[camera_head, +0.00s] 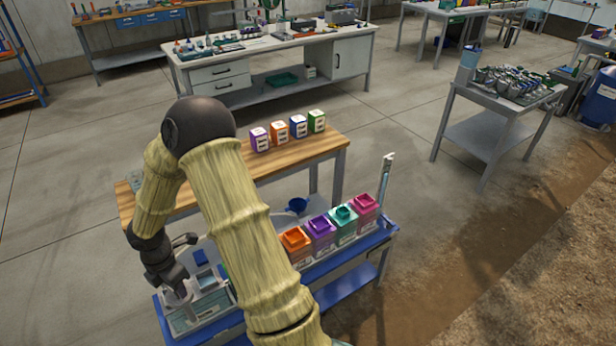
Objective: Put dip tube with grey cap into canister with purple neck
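The canister with the purple neck (320,228) stands in a row on the blue skid, between an orange-necked canister (296,240) and a teal-necked one (343,217). A thin upright tube (385,180) with a pale, whitish-grey top stands at the skid's right end. I cannot tell for sure whether it is the dip tube with the grey cap. My gripper (178,296) points down at the skid's left end, over a pale box-like tray (201,316), well left of the canisters. Its fingers are small and dark, and I cannot see whether they hold anything.
A pink-necked canister (364,206) ends the row. A wooden bench (300,158) behind carries purple, orange, blue and green boxes. My arm crosses the middle and hides part of the skid. Open floor lies right.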

